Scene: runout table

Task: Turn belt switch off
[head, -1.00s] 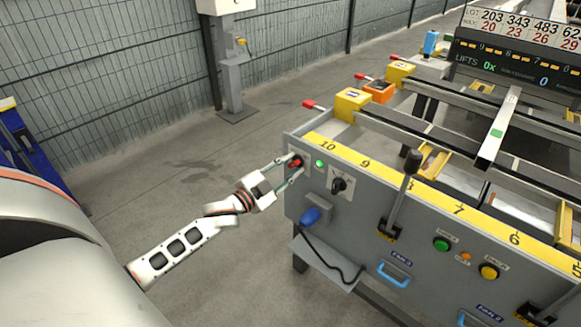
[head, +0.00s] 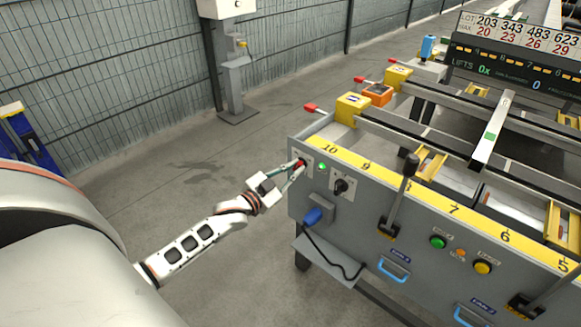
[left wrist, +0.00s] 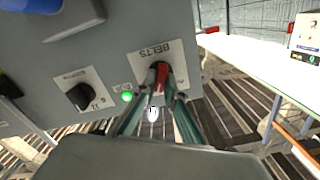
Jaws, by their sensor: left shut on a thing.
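The belt switch (left wrist: 161,75) is a red handle on a plate marked BELTS, on the grey end of the runout table's control panel. In the left wrist view it stands between the two fingers of my left gripper (left wrist: 158,98), which is shut on it. In the head view the left gripper (head: 298,167) reaches the panel's left end from the left, and its fingers cover part of the red switch (head: 301,162). A lit green lamp (head: 322,166) sits just right of the switch and also shows in the left wrist view (left wrist: 127,97). My right gripper is not in view.
A black rotary knob (head: 341,187) sits right of the lamp. Below it is a blue plug (head: 312,216) with a black cable. A tall black lever (head: 400,195) stands further right.

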